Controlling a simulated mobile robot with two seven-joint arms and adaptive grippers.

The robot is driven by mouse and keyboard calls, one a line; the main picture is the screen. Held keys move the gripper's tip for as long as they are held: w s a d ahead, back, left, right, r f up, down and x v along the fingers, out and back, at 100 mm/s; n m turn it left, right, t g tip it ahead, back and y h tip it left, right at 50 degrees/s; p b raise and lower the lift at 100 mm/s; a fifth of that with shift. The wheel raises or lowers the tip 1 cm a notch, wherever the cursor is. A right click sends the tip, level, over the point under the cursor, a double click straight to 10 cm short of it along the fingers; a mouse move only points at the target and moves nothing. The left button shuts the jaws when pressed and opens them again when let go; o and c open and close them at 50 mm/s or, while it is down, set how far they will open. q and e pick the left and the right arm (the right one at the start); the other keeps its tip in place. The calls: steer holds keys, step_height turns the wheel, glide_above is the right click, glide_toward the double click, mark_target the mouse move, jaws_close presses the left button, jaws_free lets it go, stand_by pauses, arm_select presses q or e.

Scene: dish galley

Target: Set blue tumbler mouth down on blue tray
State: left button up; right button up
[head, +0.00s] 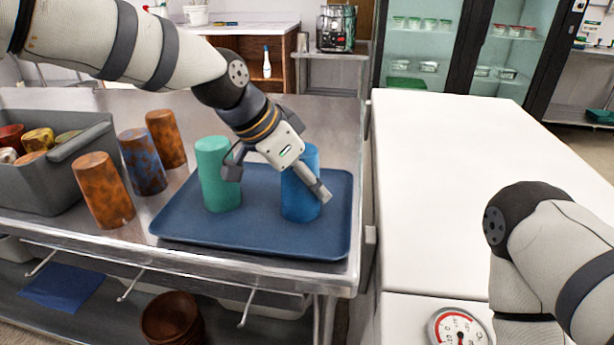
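The blue tumbler (299,207) stands upright on the blue tray (185,225), toward its right side. My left gripper hides much of its upper part, so I cannot see which end is its mouth. A teal tumbler (217,178) stands on the same tray to its left, with a closed end up. My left gripper (276,181) is open, its fingers spread wide. One finger is in front of the blue tumbler and the other overlaps the teal tumbler's edge. Nothing is held between them. My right gripper is out of view; only part of that arm shows.
Two orange mottled tumblers (103,190) (166,139) and a blue-brown one (142,162) stand left of the tray on the steel counter (340,115). A grey bin (40,187) with several cups is at far left. A white surface (440,200) at right is clear.

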arm_select(q)
steer(key=shift+o, duration=1.3)
steer(key=shift+r, duration=0.3)
steer(key=p+v, duration=0.1)
steer(key=v, duration=1)
steer(key=shift+s+a+r, duration=0.15)
steer(key=shift+a+r, duration=0.1)
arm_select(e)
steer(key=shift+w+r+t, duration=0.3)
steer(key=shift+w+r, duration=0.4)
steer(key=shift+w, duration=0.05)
